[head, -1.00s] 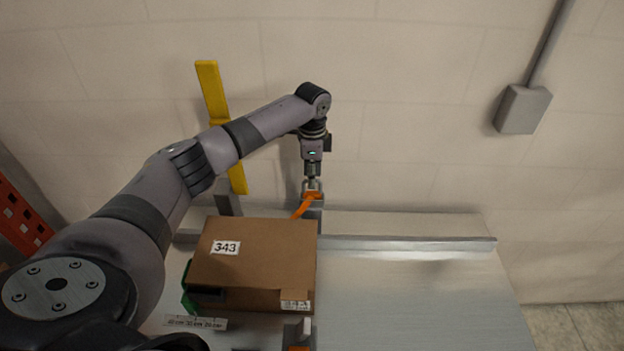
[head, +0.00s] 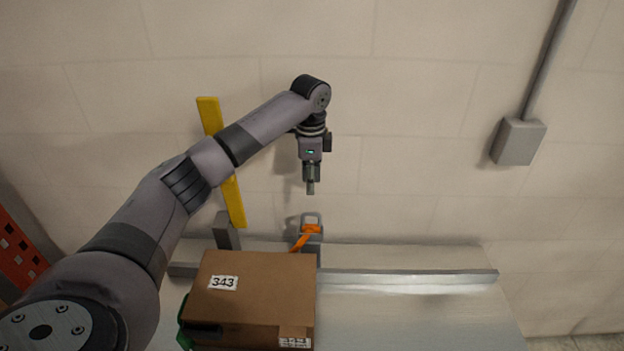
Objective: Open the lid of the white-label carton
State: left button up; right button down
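A brown carton (head: 255,297) with a white label reading 343 on its top stands on the metal bench at the lower middle. Its top is flat and looks closed. A second white label is on its front side. My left gripper (head: 310,190) points down in the air behind the carton, above a small grey fixture with an orange part (head: 307,232). It is apart from both. It is seen edge-on, so its finger gap does not show. My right gripper is not in view.
The metal bench (head: 410,315) is bare right of the carton, with a raised rail (head: 410,281) along its back. A yellow bar (head: 222,160) stands behind my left arm. An orange-red rack (head: 18,245) is at the left edge. A grey box (head: 517,142) is on the wall.

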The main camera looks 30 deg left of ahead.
aim_at(272, 289)
jog(key=k, duration=2)
